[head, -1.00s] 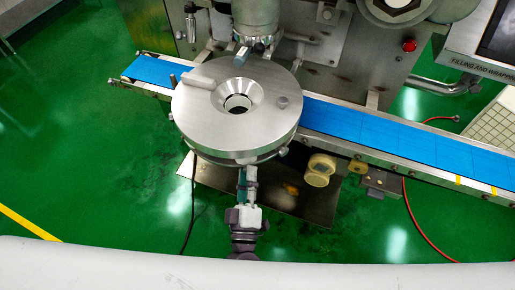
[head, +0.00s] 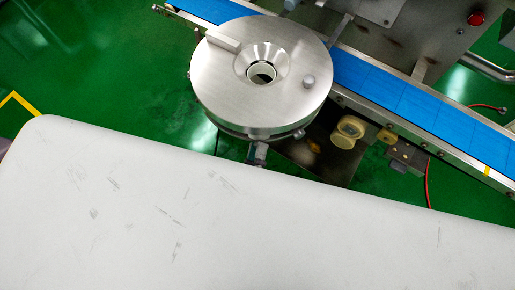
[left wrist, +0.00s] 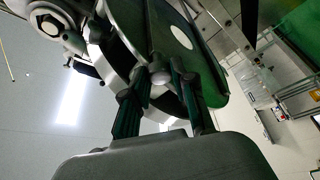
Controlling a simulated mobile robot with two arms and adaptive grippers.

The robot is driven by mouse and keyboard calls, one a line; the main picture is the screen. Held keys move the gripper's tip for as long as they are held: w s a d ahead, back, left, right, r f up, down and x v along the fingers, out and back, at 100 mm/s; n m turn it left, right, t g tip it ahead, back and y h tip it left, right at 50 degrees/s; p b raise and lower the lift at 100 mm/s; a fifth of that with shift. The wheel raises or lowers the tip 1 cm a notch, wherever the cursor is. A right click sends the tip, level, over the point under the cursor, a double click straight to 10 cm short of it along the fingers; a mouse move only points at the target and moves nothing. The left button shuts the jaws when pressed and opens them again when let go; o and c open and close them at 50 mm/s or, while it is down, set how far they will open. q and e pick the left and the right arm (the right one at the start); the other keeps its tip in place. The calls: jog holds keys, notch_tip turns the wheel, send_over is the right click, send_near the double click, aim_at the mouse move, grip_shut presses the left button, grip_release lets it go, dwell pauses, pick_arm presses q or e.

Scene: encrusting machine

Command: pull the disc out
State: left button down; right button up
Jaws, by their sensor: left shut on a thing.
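The disc (head: 214,85) is a thick, round, shiny metal piece with a funnel hole in its middle, a bar and a small knob on top. In the head view it is in front of the blue conveyor. My left gripper (head: 257,152) is at its near side, mostly hidden. In the left wrist view, the two dark fingers (left wrist: 161,84) are shut on a small rounded grip at the edge of the disc (left wrist: 115,68), which looks tilted there because of the camera. My right gripper is not in view.
The blue conveyor (head: 420,110) runs behind the disc to the lower right. A cream knob (head: 347,131) sits below it, right of the disc. The red button (head: 477,18) is on the machine behind. Green floor (head: 110,75) is open at left. A white surface hides my arm.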

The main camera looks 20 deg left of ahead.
pick_arm(q)
jog(key=c, duration=0.9)
grip_release()
jog(key=shift+w, duration=0.1)
jog(key=v, duration=1.2)
jog(key=w+a+f+m+g+h, duration=0.15)
jog(key=f+m+g+h, duration=0.35)
jog(key=f, duration=0.7)
jog(key=w+f+m+g, duration=0.25)
jog(key=f+m, duration=0.35)
jog(key=f, duration=0.6)
jog(key=s+a+f+m+g+y, duration=0.1)
jog(key=s+a+f+g, duration=0.3)
jog(key=s+a+f, duration=0.1)
jog(key=s+a+f+m+g+y, duration=0.1)
jog(key=s+a+f+g+y, duration=0.1)
jog(key=s+a+f+g, duration=0.2)
jog(key=s+a+f+g+y, duration=0.1)
jog(key=s+a+f+g, duration=0.3)
jog(key=f, duration=0.5)
jog(key=shift+s+a+f+m+y, duration=0.1)
jog(key=shift+s+a+m+y, duration=0.25)
jog(key=shift+s+a, duration=0.8)
